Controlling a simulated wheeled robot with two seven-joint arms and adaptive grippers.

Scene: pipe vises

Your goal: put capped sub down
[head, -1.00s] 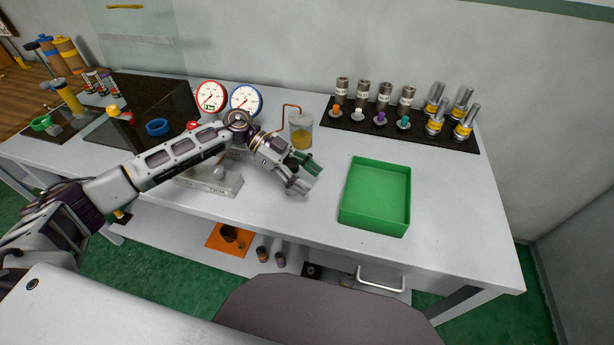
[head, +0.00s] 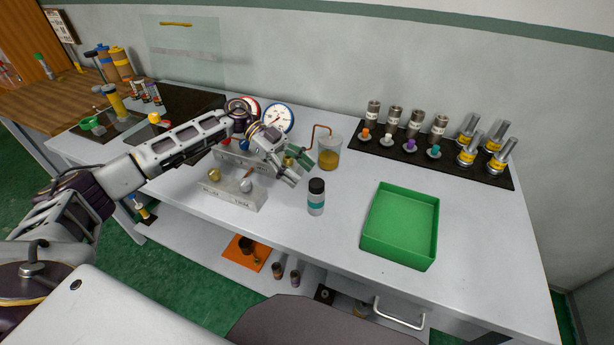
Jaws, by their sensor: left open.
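The capped sub (head: 316,198), a small grey cylinder with a black cap and a teal band, stands upright on the white table, left of the green tray (head: 370,237). My left gripper (head: 301,171) is open and empty, just behind and to the left of the sub, apart from it in the picture. My right gripper is not in view.
A grey vise block (head: 232,196) stands to the left of the sub. A jar of amber liquid (head: 329,154) with a copper tube and a blue-rimmed gauge (head: 278,119) stand behind. A black mat (head: 458,169) holds several metal cylinders and coloured plugs. The green tray is empty.

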